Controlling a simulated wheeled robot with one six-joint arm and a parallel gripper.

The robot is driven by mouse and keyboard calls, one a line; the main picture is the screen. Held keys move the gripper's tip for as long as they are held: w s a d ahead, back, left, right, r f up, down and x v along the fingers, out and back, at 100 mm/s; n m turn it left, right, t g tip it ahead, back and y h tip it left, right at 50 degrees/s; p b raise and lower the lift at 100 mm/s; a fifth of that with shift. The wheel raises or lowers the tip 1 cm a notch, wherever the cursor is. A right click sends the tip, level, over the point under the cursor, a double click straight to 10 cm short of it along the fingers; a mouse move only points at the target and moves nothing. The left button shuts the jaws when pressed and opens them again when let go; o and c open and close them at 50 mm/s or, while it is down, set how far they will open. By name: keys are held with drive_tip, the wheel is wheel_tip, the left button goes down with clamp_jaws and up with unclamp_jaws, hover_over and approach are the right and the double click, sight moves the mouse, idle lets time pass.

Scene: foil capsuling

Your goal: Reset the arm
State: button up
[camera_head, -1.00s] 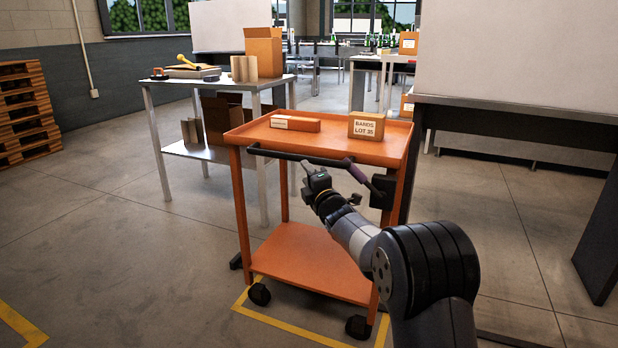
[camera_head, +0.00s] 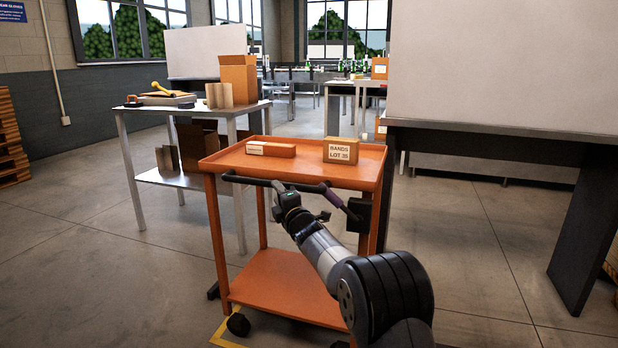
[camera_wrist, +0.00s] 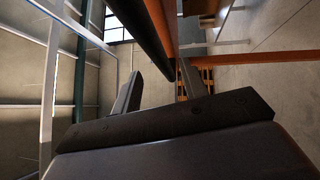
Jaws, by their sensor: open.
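My gripper (camera_head: 281,192) is at the dark push handle (camera_head: 246,180) of the orange cart (camera_head: 222,166), on the cart's near side. In the wrist view, my gripper (camera_wrist: 158,82) shows two dark fingers spread apart with nothing shut between them. The dark handle bar (camera_wrist: 150,32) runs close beyond the fingers, toward the gap between them. I cannot tell if the fingers touch it. My arm reaches up to it from the lower right of the head view.
On the cart's top lie a flat orange box (camera_head: 271,149) and a "BANDS" box (camera_head: 341,151). A metal table (camera_head: 134,110) with a carton (camera_head: 239,78) stands behind left. A dark-framed bench (camera_head: 480,130) stands right. Floor (camera_head: 90,270) at left is clear.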

drive_tip(key=shift+p+x, duration=0.9)
drive_tip(key=shift+x, duration=2.45)
drive_tip(key=shift+s, duration=0.15)
